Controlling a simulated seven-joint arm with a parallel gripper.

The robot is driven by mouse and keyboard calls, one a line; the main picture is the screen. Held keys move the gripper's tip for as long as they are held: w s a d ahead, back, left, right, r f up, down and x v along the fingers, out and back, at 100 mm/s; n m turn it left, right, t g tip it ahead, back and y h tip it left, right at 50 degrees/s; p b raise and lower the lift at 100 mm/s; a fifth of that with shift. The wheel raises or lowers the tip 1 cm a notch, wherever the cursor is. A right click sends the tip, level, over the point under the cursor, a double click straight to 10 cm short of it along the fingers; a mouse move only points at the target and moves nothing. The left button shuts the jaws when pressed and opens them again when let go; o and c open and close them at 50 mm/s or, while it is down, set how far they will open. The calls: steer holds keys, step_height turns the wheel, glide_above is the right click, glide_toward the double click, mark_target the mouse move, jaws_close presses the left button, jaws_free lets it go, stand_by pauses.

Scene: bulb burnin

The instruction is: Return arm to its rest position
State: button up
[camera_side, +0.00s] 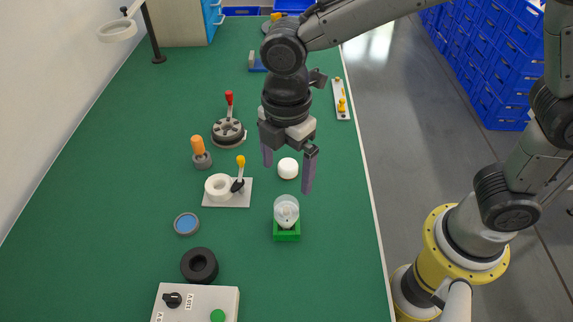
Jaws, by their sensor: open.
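My gripper (288,170) hangs from the arm above the green bench, fingers pointing down and spread apart. Nothing is held between the fingers. A white round object (288,168) shows between the fingers in the picture; whether it lies below or behind them is hard to tell. A clear bulb (286,211) stands upright in a green square socket base (286,236), in front of my gripper and apart from it.
On the green bench (120,185) stand a red-handled round fixture (229,132), an orange-handled tool (200,153), a yellow-lever plate with a white ring (218,187), a blue-centred dish (186,223), a black ring (199,265) and a control box (205,300). Blue crates (490,60) stand beyond the aisle.

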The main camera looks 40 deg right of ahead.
steer(key=s+d+r+m+t, duration=0.35)
steer(key=d+r+m, duration=0.35)
steer(key=d+r, duration=0.6)
steer(key=s+d+f+m+t, duration=0.2)
steer(key=s+d+f+m, duration=0.3)
steer(key=s+d+m, duration=0.3)
steer(key=s+m, duration=0.2)
steer(key=m, duration=0.1)
steer(key=shift+s+m, duration=0.15)
steer(key=shift+m, duration=0.25)
